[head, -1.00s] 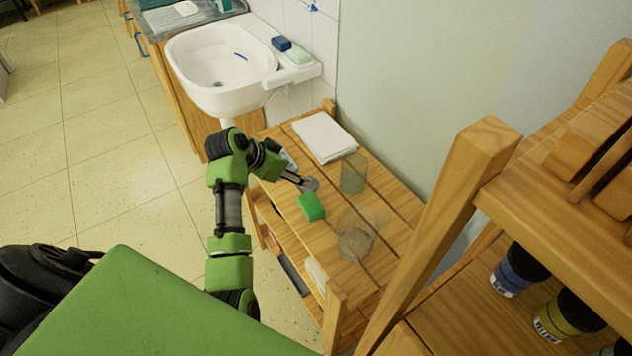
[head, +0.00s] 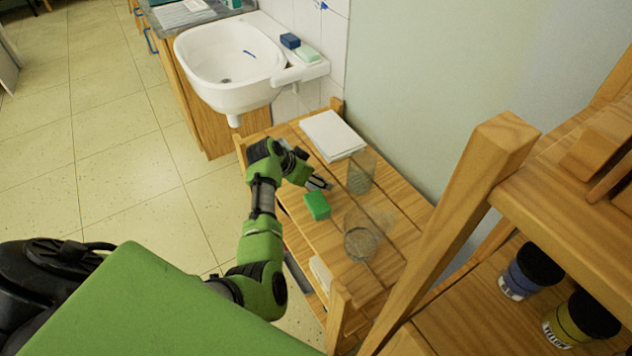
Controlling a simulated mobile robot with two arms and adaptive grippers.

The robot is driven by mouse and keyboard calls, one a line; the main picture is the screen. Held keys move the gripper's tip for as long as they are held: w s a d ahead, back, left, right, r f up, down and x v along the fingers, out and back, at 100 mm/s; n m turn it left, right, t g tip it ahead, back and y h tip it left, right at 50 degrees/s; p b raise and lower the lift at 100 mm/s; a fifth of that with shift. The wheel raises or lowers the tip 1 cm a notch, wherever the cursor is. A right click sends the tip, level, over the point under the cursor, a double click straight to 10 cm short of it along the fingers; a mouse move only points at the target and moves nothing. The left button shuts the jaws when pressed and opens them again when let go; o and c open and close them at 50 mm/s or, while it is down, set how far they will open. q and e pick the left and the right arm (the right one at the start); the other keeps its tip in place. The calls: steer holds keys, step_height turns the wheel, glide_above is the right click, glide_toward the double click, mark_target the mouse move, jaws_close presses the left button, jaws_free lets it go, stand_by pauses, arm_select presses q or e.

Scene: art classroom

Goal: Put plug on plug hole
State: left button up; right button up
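The white sink (head: 203,57) is at the upper left, with its plug hole (head: 227,80) a small dark spot in the bottom of the basin. No plug can be made out clearly; a small grey patch shows at the fingertips. My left gripper is out of view.
On the wooden shelf (head: 292,216) stand two clear glasses (head: 361,172) (head: 362,236) and a stack of white paper (head: 332,135). Dark blue (head: 290,41) and pale green (head: 307,54) blocks lie on the sink's ledge. A taller wooden rack (head: 480,177) with paint jars is at the right.

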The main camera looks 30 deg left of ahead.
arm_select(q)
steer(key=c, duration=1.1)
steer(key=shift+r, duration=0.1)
